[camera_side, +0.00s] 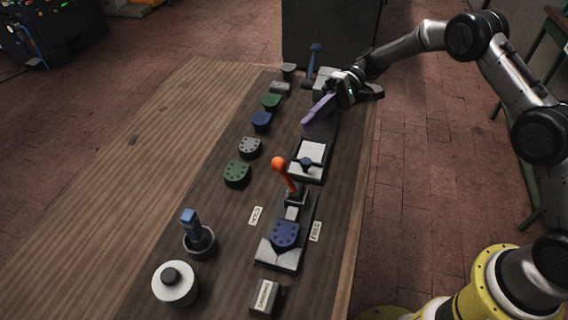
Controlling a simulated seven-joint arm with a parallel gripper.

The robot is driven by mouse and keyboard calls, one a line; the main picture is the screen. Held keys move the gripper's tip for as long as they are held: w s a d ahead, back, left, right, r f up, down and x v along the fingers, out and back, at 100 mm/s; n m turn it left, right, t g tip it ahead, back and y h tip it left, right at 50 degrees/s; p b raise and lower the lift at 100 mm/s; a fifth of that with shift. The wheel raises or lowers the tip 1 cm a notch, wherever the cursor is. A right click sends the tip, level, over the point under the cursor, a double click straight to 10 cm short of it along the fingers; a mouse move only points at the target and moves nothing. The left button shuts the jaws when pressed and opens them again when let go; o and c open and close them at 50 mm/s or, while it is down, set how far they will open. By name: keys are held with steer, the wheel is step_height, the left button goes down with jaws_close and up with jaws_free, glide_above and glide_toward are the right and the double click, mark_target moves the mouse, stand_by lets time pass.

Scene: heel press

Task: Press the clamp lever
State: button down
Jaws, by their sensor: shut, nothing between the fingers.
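A lever with an orange top (280,166) stands raised and tilted on a dark mount in the middle of the bench. In front of it, a blue heel-shaped piece (285,235) sits on a grey base plate (281,257). My gripper (347,88) is shut and empty over the far right of the bench, well behind the orange-topped lever and apart from it. A pale purple elongated piece (318,110) shows at the gripper, slanting down to the left; I cannot tell whether it is part of the gripper. A blue upright lever (313,62) stands behind the gripper.
A light square block with a dark knob (311,152) lies between the gripper and the orange-topped lever. Several heel-shaped pieces (237,172) line the left. A white round container (174,283) and a cup with a blue handle (194,226) stand front left.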

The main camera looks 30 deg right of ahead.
mark_target(287, 176)
steer(key=shift+m, duration=0.5)
steer(key=f, duration=0.5)
steer(key=shift+s+d, duration=0.25)
steer(key=shift+a, duration=0.1)
steer(key=x, duration=1)
steer(key=shift+r, duration=0.1)
steer(key=shift+s+d+r+n+y, duration=0.25)
steer(key=shift+s+d+n+y, duration=0.1)
steer(key=shift+n+y, duration=0.2)
steer(key=shift+s+d+r+n+y, duration=0.3)
steer(key=shift+s+d+n+y, duration=0.45)
steer(key=shift+n, duration=0.5)
steer(key=shift+s+d+f, duration=0.15)
steer(key=shift+s+d, duration=0.85)
steer(key=shift+s, duration=0.05)
steer(key=shift+d+f, duration=0.1)
steer(key=shift+d, duration=0.05)
